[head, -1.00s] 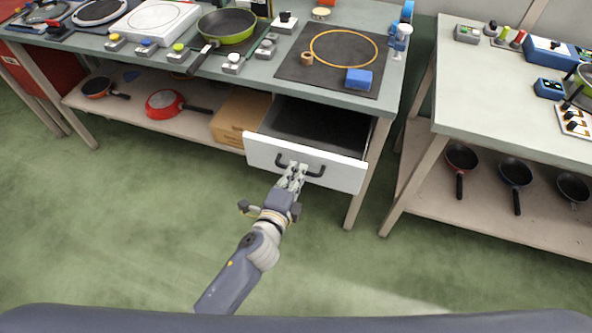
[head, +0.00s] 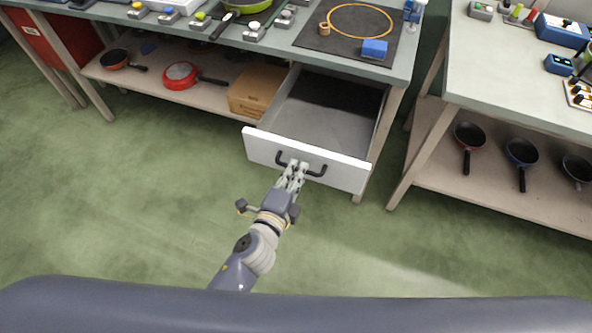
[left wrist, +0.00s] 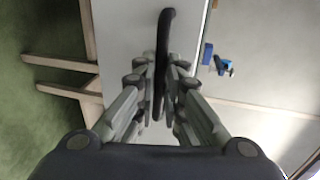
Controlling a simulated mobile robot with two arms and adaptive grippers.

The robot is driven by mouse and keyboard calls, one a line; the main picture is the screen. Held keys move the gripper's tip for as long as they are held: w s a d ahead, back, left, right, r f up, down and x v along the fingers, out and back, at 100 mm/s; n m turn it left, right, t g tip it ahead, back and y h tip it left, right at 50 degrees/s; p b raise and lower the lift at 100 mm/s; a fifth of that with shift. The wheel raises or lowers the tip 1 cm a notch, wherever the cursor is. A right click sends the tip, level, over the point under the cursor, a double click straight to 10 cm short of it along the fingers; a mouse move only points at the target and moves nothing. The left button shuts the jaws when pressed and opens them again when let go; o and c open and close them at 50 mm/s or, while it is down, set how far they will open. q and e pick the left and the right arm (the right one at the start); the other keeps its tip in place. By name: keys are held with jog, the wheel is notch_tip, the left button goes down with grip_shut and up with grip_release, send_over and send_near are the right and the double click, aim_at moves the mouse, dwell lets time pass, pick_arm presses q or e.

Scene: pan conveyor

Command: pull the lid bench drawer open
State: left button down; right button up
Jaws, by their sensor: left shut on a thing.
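The lid bench drawer (head: 338,168) stands well out from under the bench top in the head view. It has a white front, and its grey inside looks empty. Its black handle (head: 316,173) is a bar across the front. My left gripper (head: 294,168) is shut on the handle near its middle. In the left wrist view, the handle (left wrist: 164,45) runs between the fingers of my left gripper (left wrist: 158,82). My right gripper is not in view.
The bench top holds a black mat with a blue block (head: 375,48). A cardboard box (head: 257,90) and a red pan (head: 181,74) lie on the shelf left of the drawer. A second bench (head: 520,85) stands at right. The green floor in front is clear.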

pick_arm(q)
jog(key=c, duration=1.7)
grip_release()
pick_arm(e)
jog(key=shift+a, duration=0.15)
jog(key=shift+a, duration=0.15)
pick_arm(q)
jog(key=v, duration=1.2)
jog(key=shift+f, duration=0.1)
jog(key=s+a+f+n+g+y+p, duration=0.1)
jog(key=s+a+f+n+g, duration=0.3)
jog(key=f, duration=1.1)
jog(key=s+a+f+n+g+y, duration=0.25)
jog(key=s+a+f+n, duration=0.2)
jog(key=f, duration=1.05)
jog(key=s+a+f+n+g, duration=0.3)
jog(key=s+f, duration=0.4)
jog(key=s, duration=0.3)
jog(key=s+a+f+n+g+y, duration=0.1)
jog(key=s+a+f+n+g, duration=0.3)
jog(key=s, duration=0.6)
notch_tip(320, 180, down, 4)
jog(key=a+n, duration=0.2)
jog(key=n, duration=0.1)
jog(key=shift+s+a+n+p, duration=0.2)
jog(key=shift+s+n+p, duration=0.15)
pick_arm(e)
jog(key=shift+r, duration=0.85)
